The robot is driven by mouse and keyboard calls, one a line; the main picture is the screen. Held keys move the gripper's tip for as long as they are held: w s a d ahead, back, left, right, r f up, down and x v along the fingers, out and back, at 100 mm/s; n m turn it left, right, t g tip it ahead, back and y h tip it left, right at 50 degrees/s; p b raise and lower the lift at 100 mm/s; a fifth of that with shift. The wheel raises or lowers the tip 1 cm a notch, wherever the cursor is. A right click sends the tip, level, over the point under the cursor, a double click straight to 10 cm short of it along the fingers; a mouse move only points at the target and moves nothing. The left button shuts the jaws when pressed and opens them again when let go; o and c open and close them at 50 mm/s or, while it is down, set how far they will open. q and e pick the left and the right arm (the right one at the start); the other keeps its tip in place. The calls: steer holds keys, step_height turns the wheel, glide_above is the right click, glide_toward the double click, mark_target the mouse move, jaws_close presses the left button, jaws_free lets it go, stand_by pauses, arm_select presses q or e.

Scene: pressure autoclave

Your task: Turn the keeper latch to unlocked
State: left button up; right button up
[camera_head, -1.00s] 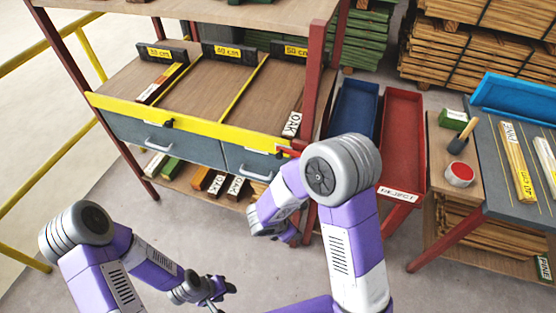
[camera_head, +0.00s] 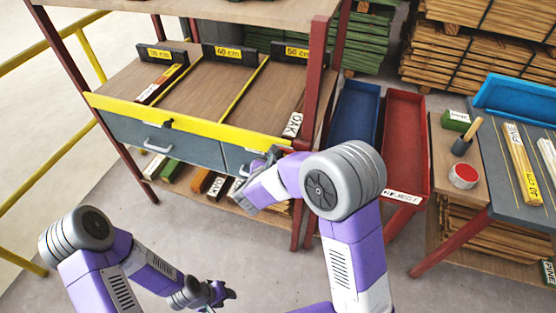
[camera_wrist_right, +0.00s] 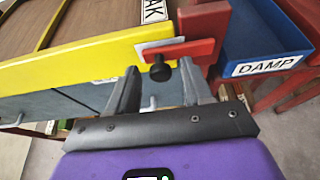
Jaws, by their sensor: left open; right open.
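The keeper latch, a red bar (camera_wrist_right: 190,49) with a black knob (camera_wrist_right: 160,71), lies roughly level across the right end of a yellow rail (camera_wrist_right: 80,61) in the right wrist view. A white plate shows behind the bar. My right gripper (camera_wrist_right: 160,75) is open, one finger on each side of the knob in the picture; contact is not visible. In the head view the right gripper (camera_head: 274,156) is at the rail's right end and largely hides the latch. My left gripper (camera_head: 222,293) is open and empty, low over the floor.
The yellow rail fronts a shelf with grey drawers (camera_head: 165,140) and a red post (camera_head: 315,90) at its right. Blue (camera_head: 355,110) and red (camera_head: 404,140) bins stand right of the post. Timber pieces lie on the lower shelf. The floor in front is clear.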

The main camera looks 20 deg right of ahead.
steer(key=shift+w+d, duration=0.1)
jaws_close()
steer(key=shift+f, duration=0.1)
stand_by(0.4)
